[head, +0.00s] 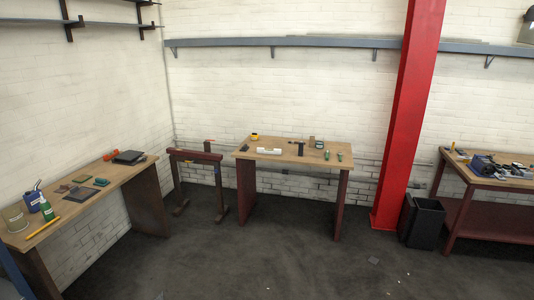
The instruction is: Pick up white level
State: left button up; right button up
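A small white bar-shaped level (269,151) lies flat on the wooden top of the middle table (290,159), left of centre. It is far from me, across the floor. A black upright object (300,148) stands to its right, and a yellow item (254,136) lies behind it to the left. Neither of my grippers shows in the head view.
Several small items, some green, lie on the middle table's right. A cluttered bench (130,176) runs along the left wall. A dark red stand (195,156), red column (408,110), black bin (426,223) and right workbench (500,181) surround the open floor (230,260).

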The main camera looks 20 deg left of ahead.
aim_at(259, 150)
jog(key=z, duration=0.25)
jog(key=i, duration=1.75)
jog(key=u, duration=0.3)
jog(key=i, duration=1.95)
jog(key=u, duration=0.8)
